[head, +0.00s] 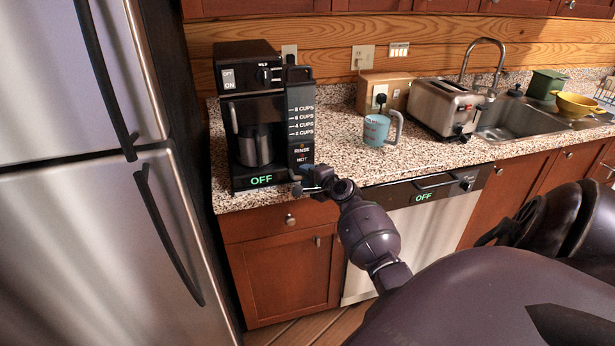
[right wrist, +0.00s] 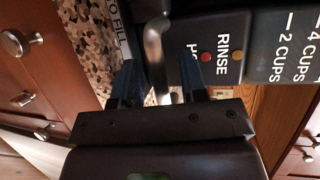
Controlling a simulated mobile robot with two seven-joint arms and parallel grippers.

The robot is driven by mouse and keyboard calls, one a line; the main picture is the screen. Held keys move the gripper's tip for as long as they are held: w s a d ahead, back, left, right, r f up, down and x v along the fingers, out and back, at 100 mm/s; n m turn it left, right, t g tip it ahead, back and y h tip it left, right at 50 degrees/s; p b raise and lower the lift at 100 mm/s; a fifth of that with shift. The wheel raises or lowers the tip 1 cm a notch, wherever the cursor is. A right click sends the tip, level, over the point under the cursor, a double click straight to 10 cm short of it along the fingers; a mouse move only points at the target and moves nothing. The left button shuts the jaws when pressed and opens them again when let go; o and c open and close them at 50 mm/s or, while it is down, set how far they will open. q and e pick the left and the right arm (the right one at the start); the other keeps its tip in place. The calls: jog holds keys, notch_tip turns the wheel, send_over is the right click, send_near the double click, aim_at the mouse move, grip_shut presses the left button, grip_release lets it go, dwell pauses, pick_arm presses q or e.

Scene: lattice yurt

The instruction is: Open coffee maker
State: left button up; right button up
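The black coffee maker (head: 250,80) stands on the speckled counter beside the fridge, its green display reading OFF. A silver carafe (head: 255,147) sits in its bay, and a pale upright handle (head: 233,119) shows at the bay's left side. The front appears closed. My right gripper (head: 308,180) is at the machine's lower right front corner. In the right wrist view, its two fingers (right wrist: 158,80) are apart, with the RINSE panel (right wrist: 215,50) just beyond. A grey curved bar (right wrist: 154,45) lies beyond the gap; whether it touches a finger is unclear. My left gripper is not in view.
A steel fridge (head: 80,200) stands close on the left. On the counter (head: 345,160), a blue mug (head: 376,130) and a toaster (head: 442,106) stand to the right, then a sink (head: 520,118). A dishwasher (head: 405,235) is below the counter.

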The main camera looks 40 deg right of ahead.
jog(key=shift+s, duration=0.1)
jog(key=s+a+r, duration=0.1)
jog(key=s+r, duration=0.1)
jog(key=s, duration=0.8)
jog(key=shift+s+p, duration=0.2)
jog(key=shift+p, duration=0.1)
jog(key=s+a+f+n+g, duration=0.1)
jog(key=a+f+n, duration=0.1)
jog(key=a+n, duration=0.5)
jog(key=s+a+f+n+g, duration=0.1)
jog(key=a+f+n, duration=0.2)
jog(key=a+n, duration=0.45)
jog(key=s+a+f+n+g, duration=0.1)
jog(key=s+a+f+n, duration=0.2)
jog(key=s+a, duration=0.3)
jog(key=s+a+f+n+g+y, duration=0.1)
jog(key=s+a+f+n, duration=0.2)
jog(key=s+a+f, duration=0.3)
jog(key=shift+s+a+f, duration=0.3)
jog(key=shift+s+a, duration=0.15)
jog(key=shift+s, duration=1.45)
